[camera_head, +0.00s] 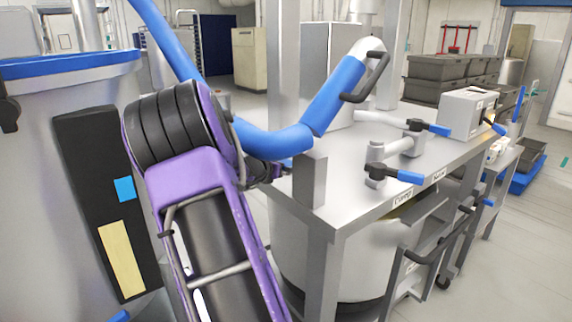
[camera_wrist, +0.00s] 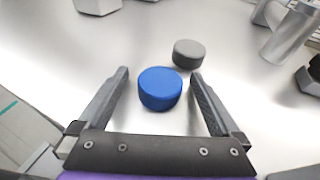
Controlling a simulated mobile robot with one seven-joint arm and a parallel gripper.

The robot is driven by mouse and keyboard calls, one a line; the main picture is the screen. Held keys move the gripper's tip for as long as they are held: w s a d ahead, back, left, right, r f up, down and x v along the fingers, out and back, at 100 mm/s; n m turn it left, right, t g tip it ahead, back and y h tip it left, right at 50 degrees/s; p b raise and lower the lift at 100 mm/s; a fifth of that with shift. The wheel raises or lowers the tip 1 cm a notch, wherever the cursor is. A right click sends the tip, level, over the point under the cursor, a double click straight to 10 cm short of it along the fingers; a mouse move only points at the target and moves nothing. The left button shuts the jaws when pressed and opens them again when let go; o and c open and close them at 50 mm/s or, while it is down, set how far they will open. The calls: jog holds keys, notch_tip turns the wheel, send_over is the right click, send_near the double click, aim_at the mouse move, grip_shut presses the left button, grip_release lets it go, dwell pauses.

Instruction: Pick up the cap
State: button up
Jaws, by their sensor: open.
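A round blue cap (camera_wrist: 160,88) lies on a shiny metal surface in the wrist view. My gripper (camera_wrist: 160,73) is open, with one finger on each side of the blue cap. A gap shows between the cap and the left finger; the right finger is closer to it. A second round cap, grey (camera_wrist: 188,53), lies just beyond the right fingertip. I cannot make out either cap in the head view. There my purple arm reaches toward the metal table (camera_head: 345,205), and the end of it is largely hidden.
A blue-and-grey pipe (camera_head: 275,138) crosses near the end of my arm. Valves with blue handles (camera_head: 405,177) and a white box (camera_head: 466,112) stand on the table. In the wrist view, a metal cylinder (camera_wrist: 290,35) stands at the upper right.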

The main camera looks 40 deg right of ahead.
jog(key=shift+d, duration=0.25)
jog(key=c, duration=1.3)
